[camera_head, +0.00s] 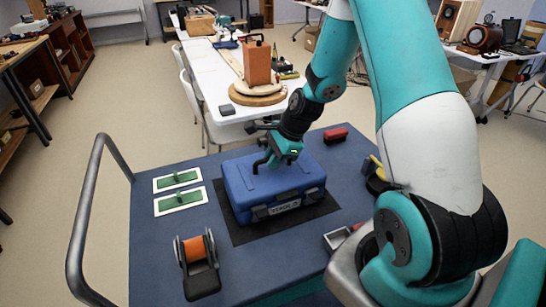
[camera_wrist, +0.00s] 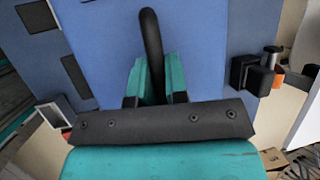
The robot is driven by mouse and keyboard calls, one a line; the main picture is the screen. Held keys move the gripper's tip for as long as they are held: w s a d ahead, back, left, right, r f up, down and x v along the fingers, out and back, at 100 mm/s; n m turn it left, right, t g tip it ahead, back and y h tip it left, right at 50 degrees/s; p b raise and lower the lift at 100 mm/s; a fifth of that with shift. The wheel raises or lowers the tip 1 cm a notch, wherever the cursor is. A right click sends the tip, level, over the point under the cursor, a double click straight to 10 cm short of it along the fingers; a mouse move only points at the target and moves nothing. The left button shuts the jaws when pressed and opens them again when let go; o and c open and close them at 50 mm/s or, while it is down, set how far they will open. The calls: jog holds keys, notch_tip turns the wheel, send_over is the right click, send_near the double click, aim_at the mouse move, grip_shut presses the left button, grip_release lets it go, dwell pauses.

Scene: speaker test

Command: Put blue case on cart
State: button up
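The blue case (camera_head: 248,178) sits flat on a black mat (camera_head: 236,232) on the dark blue top of the cart (camera_head: 150,255). Its latches and a label face the near side. My gripper (camera_head: 277,160) is over the top of the case at its handle. In the wrist view, the black curved handle (camera_wrist: 152,35) runs between the two teal fingers of my gripper (camera_wrist: 156,85), which lie close on both sides of it. The blue surface of the case (camera_wrist: 95,45) fills the area beyond. The lower part of the handle is hidden by my gripper.
Two green-and-white pieces (camera_head: 178,180) and an orange spool on a black holder (camera_head: 196,250) lie left of the case. A red item (camera_head: 335,135) and a small grey tray (camera_head: 337,240) lie to the right. A white table (camera_head: 215,75) stands beyond the cart.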

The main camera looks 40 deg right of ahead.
jog(key=o, duration=0.4)
jog(key=shift+o, duration=0.2)
jog(key=shift+r, duration=0.15)
jog(key=v, duration=1.1)
jog(key=s+a+r+n+g, duration=0.1)
jog(key=s+a+r+n, duration=0.1)
jog(key=a+r+n, duration=0.4)
jog(key=s+a+r+n, duration=0.1)
jog(key=s+a+n, duration=0.1)
jog(key=a+n, duration=0.45)
jog(key=s+a+r+n+g, duration=0.1)
jog(key=s+a+r+n, duration=0.1)
jog(key=s+a+n, duration=0.4)
jog(key=s+a+r+n+g, duration=0.1)
jog(key=s+a+r+n, duration=0.1)
jog(key=s+a+n, duration=0.5)
jog(key=shift+s+a+r+n, duration=0.3)
jog(key=shift+s+n, duration=0.85)
jog(key=shift+n, duration=0.1)
